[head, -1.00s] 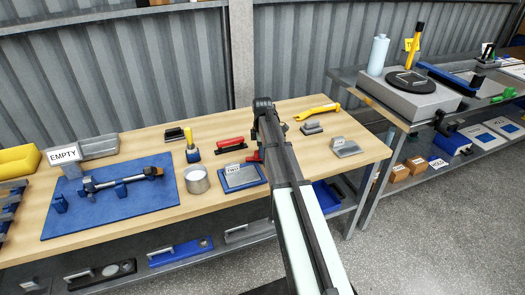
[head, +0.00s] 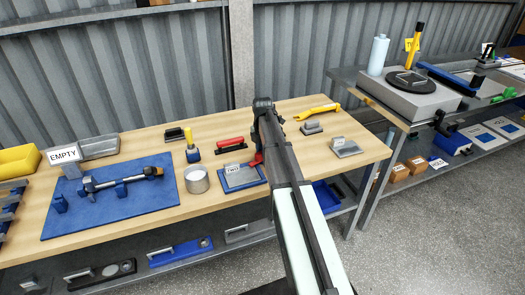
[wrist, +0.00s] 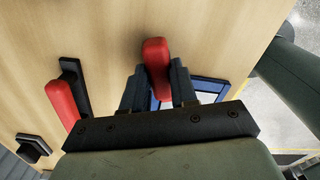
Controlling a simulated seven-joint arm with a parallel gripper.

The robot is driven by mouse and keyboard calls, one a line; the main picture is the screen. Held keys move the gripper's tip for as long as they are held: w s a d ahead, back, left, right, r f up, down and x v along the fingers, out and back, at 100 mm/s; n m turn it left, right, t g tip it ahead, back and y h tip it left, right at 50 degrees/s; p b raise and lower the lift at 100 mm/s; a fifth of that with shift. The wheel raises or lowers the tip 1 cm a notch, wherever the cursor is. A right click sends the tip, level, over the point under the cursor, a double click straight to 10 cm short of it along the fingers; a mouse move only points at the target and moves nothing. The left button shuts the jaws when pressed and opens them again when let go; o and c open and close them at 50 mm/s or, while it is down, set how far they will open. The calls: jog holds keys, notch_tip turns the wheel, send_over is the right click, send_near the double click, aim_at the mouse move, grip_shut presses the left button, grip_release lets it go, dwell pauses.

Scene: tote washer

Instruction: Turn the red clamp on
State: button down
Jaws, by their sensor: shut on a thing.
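My gripper (wrist: 157,82) is shut on a red handle (wrist: 155,52) in the wrist view, with one dark finger on each side of it. In the head view a bit of this red handle (head: 257,160) shows at the left edge of my arm, above the right end of a blue-edged plate (head: 242,186). My arm hides my fingers and most of the handle there. A second red handle (wrist: 62,104) on a black base lies to the left in the wrist view, apart from my gripper. It also shows in the head view (head: 231,143).
A metal cup (head: 197,181) and a yellow-handled tool (head: 192,146) stand left of the plate. A blue mat (head: 110,220) holds a clamped bar. Grey blocks (head: 345,148) and a yellow tool (head: 317,111) lie right of my arm.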

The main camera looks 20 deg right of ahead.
dwell(0.4)
jog(key=c, duration=0.9)
grip_release()
notch_tip(320, 180, up, 14)
jog(key=shift+f, duration=0.1)
